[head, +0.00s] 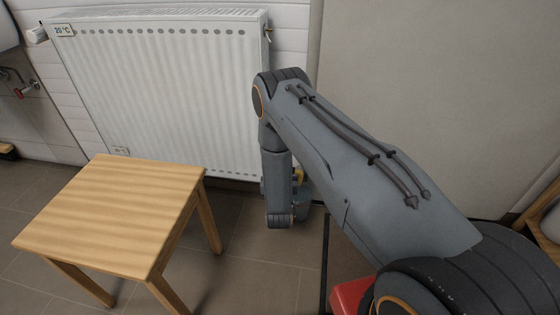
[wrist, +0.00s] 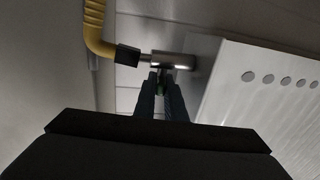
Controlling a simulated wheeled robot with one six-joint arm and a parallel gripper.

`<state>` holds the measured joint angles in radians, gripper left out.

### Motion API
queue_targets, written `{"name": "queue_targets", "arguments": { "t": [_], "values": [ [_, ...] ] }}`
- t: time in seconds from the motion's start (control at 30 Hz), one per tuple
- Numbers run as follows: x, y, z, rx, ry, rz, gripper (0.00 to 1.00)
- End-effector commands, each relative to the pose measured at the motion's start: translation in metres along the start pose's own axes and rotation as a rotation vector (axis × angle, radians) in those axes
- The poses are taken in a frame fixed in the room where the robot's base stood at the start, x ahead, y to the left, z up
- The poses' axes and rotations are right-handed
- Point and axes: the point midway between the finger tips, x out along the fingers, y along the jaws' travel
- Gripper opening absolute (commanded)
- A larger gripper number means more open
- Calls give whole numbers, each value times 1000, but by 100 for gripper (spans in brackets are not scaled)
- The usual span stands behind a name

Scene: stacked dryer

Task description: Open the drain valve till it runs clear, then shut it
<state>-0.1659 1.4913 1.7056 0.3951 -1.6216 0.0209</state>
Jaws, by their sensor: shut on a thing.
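The drain valve (wrist: 172,61) shows in the wrist view as a short metal body beside the radiator (wrist: 235,75). A yellow hose (wrist: 94,25) bends into it through a dark collar (wrist: 128,55). My gripper (wrist: 161,80) has its dark fingers shut just by the valve body, on a small greenish part that looks like the valve's handle; the fingers hide most of it. Whether the valve is open cannot be told, and no water shows. In the head view, the white radiator (head: 165,90) stands behind my arm, which hides the valve; a bit of yellow (head: 299,175) shows beside my wrist.
A wooden stool (head: 110,210) stands on the tiled floor to the left of my wrist. A red object (head: 350,294) lies low near my arm's base. Floor shows between stool and arm.

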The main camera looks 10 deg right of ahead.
Motion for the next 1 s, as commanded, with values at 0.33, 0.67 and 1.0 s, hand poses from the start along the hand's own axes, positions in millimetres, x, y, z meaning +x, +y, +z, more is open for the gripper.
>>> {"name": "queue_targets", "arguments": {
  "t": [0.33, 0.67, 1.0],
  "values": [
    [0, -2, 0, 1, 1, 148, 0],
    [1, -1, 0, 1, 0, 179, 0],
    [2, -1, 0, 1, 0, 179, 18]
  ]
}}
